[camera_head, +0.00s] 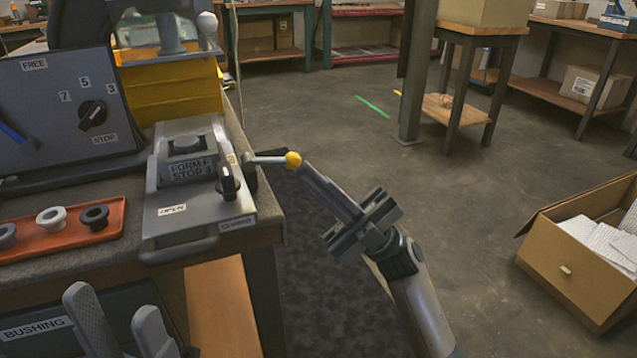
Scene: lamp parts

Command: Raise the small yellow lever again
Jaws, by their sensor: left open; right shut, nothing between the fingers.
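The small lever is a thin metal rod with a yellow ball (293,160) on its end. It sticks out to the right from the side of the grey fixture (192,215) at the bench edge and lies about level. My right gripper (306,174) is shut and empty. Its narrow tip points up and left, right at the lower right of the ball; I cannot tell whether it touches. My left gripper (112,303) is open and empty, low at the bottom left in front of the bench, away from the lever.
On the bench are a dial panel (60,105), a red tray (70,233) with dark and white bushings, and a yellow block (172,88). The fixture has a black knob (228,182) and a front handle (180,252). An open cardboard box (565,265) stands right; the floor between is clear.

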